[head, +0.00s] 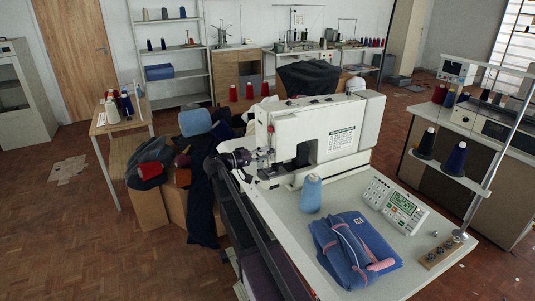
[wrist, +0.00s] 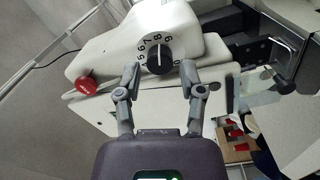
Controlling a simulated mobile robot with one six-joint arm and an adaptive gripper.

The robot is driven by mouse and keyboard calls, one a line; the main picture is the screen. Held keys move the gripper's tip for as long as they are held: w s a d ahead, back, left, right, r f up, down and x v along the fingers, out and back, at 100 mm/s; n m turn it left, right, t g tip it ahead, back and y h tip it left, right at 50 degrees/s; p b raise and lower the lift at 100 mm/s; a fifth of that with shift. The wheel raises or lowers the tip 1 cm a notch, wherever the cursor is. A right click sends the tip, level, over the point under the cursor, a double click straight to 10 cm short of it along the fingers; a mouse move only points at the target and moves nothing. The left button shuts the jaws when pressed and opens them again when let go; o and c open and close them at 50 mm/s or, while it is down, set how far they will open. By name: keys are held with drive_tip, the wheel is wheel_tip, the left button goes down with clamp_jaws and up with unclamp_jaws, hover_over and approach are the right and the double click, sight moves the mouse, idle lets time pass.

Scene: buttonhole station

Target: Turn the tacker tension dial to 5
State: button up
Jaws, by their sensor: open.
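The tension dial (wrist: 160,60) is a round black knob with a pale mark near its top, set in a white face with black numbers around it. The mark points up, near what looks like 7 or 8, but the digits are too small to be sure. My gripper (wrist: 160,70) is open, with one fingertip on each side of the knob and visible gaps between. In the head view my gripper (head: 240,157) is at the left end of the white tacker (head: 322,133), and the dial is hidden there.
A red button (wrist: 85,83) sits left of the dial in the wrist view. In the head view, a blue thread cone (head: 311,194), folded blue garment (head: 354,250) and control panel (head: 396,205) stand on the white table (head: 305,240). Dark cloth hangs left of it.

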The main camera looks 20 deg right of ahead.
drive_tip(key=shift+d, duration=0.75)
clamp_jaws()
drive_tip(key=shift+d, duration=0.2)
drive_tip(key=shift+a, duration=0.15)
drive_tip(key=shift+n, duration=0.3)
drive_tip(key=shift+n, duration=2.7)
